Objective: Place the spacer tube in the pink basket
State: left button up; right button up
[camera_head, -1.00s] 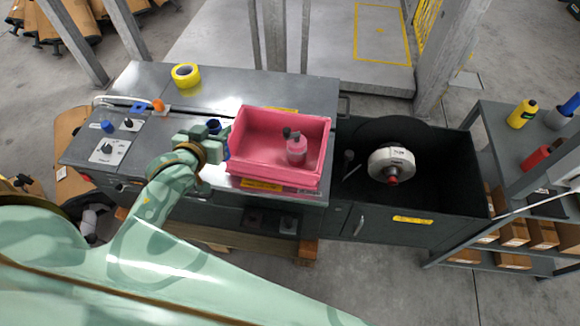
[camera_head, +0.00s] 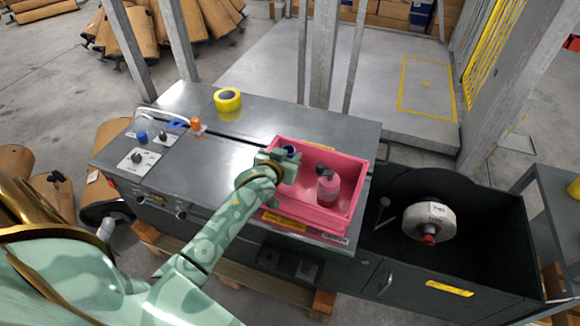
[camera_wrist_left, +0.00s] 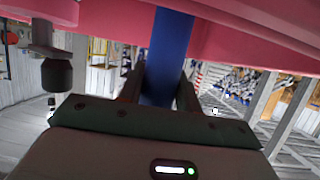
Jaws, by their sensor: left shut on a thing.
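The spacer tube looks like a dark blue tube (camera_head: 291,150), mostly hidden by my gripper in the head view. In the left wrist view the blue tube (camera_wrist_left: 168,50) stands between the two fingers, in front of pink basket surfaces. My left gripper (camera_head: 282,163) is shut on it at the left part of the pink basket (camera_head: 338,226). The basket stands on the grey metal bench. I cannot tell whether the tube touches the basket's floor. My right gripper is not in view.
A pink bottle with a dark top (camera_head: 328,188) stands in the basket. A yellow tape roll (camera_head: 228,101) lies on the bench (camera_head: 205,160) at the back. A dark bin (camera_head: 385,250) with a white wheel-like part (camera_head: 428,222) is to the right. Knobs sit at the bench's left.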

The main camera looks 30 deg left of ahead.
pick_arm(q)
notch_tip(320, 180, down, 4)
jog(key=shift+w+r+b, duration=0.15)
jog(key=shift+b, duration=0.75)
jog(key=shift+r, duration=0.2)
jog(key=shift+f, duration=0.1)
jog(key=o, duration=1.1)
jog(key=shift+s+r+p, duration=0.2)
jog(key=shift+s+p, duration=0.1)
jog(key=p+v, duration=0.4)
jog(key=v, duration=0.6)
jog(key=shift+s+r, duration=0.1)
jog(key=shift+r, duration=0.1)
jog(key=shift+s+d+r, duration=0.15)
jog(key=shift+s, duration=0.45)
